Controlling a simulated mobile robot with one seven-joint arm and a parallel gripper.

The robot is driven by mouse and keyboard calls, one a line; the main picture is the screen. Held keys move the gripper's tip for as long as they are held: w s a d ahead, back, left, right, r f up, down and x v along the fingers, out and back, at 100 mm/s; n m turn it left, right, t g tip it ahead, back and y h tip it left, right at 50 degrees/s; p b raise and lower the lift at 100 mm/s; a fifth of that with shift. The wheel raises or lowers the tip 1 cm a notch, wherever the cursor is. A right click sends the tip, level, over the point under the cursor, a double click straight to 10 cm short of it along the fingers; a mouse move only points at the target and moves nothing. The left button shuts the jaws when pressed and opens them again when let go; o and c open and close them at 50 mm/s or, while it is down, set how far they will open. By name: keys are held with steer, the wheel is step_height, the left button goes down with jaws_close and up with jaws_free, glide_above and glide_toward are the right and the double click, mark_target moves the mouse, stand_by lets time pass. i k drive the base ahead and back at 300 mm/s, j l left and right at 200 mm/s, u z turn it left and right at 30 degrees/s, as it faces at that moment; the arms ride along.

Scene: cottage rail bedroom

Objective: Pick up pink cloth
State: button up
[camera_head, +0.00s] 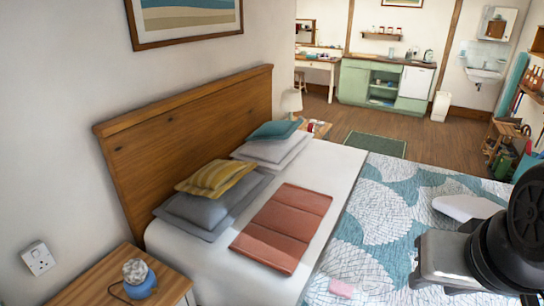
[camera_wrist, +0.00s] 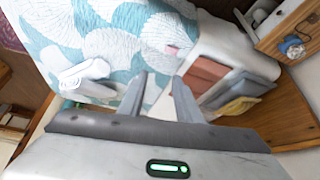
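A small pink cloth (camera_head: 341,288) lies on the blue and white patterned bedspread (camera_head: 385,205), low in the head view near the bottom edge. It also shows in the wrist view as a small pink patch (camera_wrist: 172,50), beyond my fingertips. My gripper (camera_wrist: 158,82) has its two fingers apart with nothing between them. It is above the bed and well away from the cloth. In the head view my arm fills the lower right, and the fingertips cannot be made out there.
A folded terracotta blanket (camera_head: 283,228) lies on the white sheet beside several pillows (camera_head: 215,180). A white object (camera_head: 466,207) rests on the bedspread near my arm. A wooden nightstand (camera_head: 90,282) with a blue item (camera_head: 140,285) stands at lower left. The bedspread's middle is mostly clear.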

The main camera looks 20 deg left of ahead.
mark_target(338, 288)
steer(key=j+u, duration=0.1)
steer(key=u, duration=0.3)
steer(key=i+j+u, duration=0.1)
steer(key=u, duration=0.3)
steer(key=i+u, duration=0.15)
steer(key=u, duration=0.3)
steer(key=i+u, duration=0.1)
steer(key=u, duration=0.3)
steer(key=k+z, duration=0.4)
steer(key=z, duration=0.15)
steer(key=i+z, duration=0.1)
steer(key=z, duration=0.3)
steer(key=i+j+z, duration=0.1)
steer(key=z, duration=0.3)
steer(key=j+z, duration=0.1)
steer(key=z, duration=0.3)
steer(key=i+j+z, duration=0.3)
steer(key=j, duration=0.35)
steer(key=i, duration=0.1)
